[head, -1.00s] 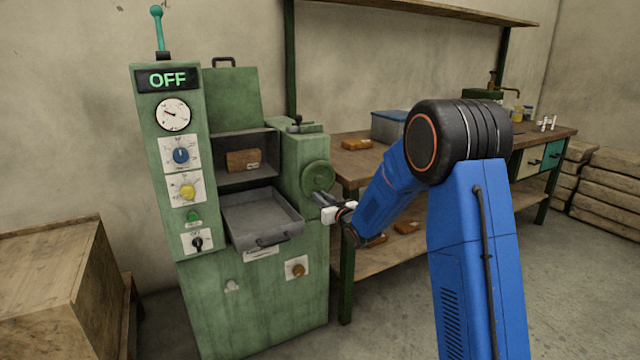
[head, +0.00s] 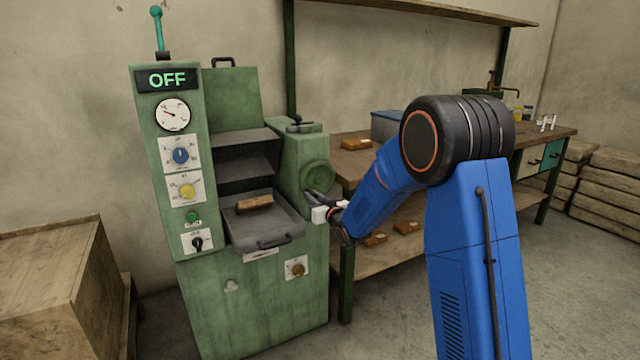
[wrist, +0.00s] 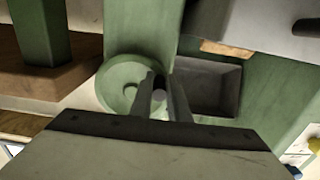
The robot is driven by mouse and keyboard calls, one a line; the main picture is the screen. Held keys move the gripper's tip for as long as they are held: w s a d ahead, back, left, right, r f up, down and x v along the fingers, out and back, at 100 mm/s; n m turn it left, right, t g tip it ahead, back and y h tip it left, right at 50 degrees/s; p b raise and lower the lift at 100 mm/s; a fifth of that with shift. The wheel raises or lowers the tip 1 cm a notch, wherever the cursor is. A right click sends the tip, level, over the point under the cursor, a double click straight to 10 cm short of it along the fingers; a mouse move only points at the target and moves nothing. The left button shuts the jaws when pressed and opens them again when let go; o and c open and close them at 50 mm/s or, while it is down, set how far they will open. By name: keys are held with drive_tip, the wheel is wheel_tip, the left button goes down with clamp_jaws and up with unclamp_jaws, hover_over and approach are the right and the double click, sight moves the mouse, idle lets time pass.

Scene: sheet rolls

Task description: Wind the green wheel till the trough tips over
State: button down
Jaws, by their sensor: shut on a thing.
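The green wheel (head: 317,176) is on the right side of the green machine; it also shows in the wrist view (wrist: 118,92). My gripper (head: 313,198) is at the wheel's lower rim, shut on its crank handle. The grey trough (head: 247,160) in the machine's opening slopes down toward the front and looks empty. A brown block (head: 254,203) lies in the grey tray (head: 268,226) below it.
The machine's left panel has an OFF display (head: 167,79), a gauge (head: 173,114) and knobs. A workbench (head: 375,163) stands close behind my arm on the right. A wooden crate (head: 50,265) stands at the left. Bare floor shows at the lower right.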

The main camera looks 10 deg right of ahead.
sight(305, 185)
drive_tip(key=shift+a+r, duration=0.3)
drive_tip(key=shift+r, duration=0.2)
drive_tip(key=shift+a+r, duration=0.25)
drive_tip(key=shift+r, duration=0.25)
drive_tip(key=shift+s+r, duration=0.15)
drive_tip(key=shift+r, duration=0.65)
drive_tip(key=shift+f, duration=0.2)
drive_tip(key=shift+d+f, duration=0.1)
drive_tip(key=shift+f, duration=0.2)
drive_tip(key=c, duration=0.6)
unclamp_jaws()
drive_tip(key=shift+o, duration=0.2)
drive_tip(key=shift+d, duration=0.1)
